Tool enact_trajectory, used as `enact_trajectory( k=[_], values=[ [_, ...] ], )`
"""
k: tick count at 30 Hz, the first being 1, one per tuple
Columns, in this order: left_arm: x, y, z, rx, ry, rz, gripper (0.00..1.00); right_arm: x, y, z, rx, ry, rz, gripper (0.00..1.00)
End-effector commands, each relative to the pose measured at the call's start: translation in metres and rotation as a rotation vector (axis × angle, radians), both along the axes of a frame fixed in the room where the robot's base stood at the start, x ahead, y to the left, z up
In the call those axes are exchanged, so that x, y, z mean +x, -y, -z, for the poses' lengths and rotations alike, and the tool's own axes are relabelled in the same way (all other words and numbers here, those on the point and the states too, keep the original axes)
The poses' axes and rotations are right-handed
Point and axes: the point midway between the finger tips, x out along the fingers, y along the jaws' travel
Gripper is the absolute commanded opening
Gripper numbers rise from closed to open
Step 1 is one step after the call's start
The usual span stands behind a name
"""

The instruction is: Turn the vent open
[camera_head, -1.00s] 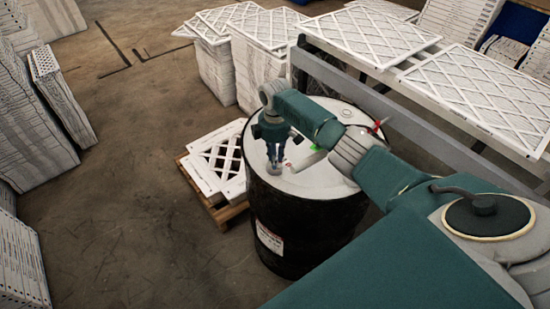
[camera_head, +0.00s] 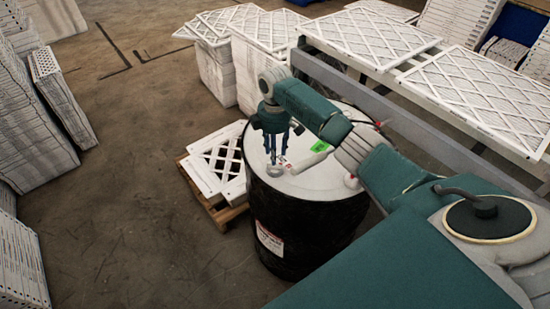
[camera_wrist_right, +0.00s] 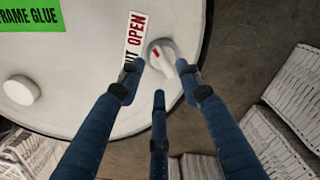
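The vent (camera_wrist_right: 163,56) is a pale round knob with a red mark and a short lever, on the white lid of a black drum (camera_head: 300,222). In the right wrist view its red mark faces the label (camera_wrist_right: 135,40), near the red word OPEN; the label's other word is partly hidden by a finger. The vent also shows near the lid's edge in the head view (camera_head: 274,171). My right gripper (camera_head: 276,154) points down above the vent. Its three blue fingers (camera_wrist_right: 158,78) are spread, apart from the knob and empty. My left gripper is out of view.
A green FRAME GLUE label (camera_wrist_right: 30,15) and a white cap (camera_wrist_right: 20,90) are on the lid. A low pallet with filters (camera_head: 220,165) stands left of the drum. A rack of filters (camera_head: 470,90) stands behind and right.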

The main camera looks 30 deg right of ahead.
Motion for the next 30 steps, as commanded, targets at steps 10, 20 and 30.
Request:
enact_trajectory(
  k=[10, 20, 30],
  values=[
    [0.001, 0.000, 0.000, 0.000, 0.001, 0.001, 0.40, 0.001, 0.000, -0.068, 0.000, 0.004, 0.001, 0.35],
    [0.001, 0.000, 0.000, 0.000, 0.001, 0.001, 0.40, 0.000, 0.000, -0.081, -0.001, 0.002, 0.002, 0.35],
    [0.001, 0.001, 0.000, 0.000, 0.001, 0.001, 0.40, 0.000, 0.000, -0.080, -0.001, 0.002, 0.001, 0.35]
  ],
)
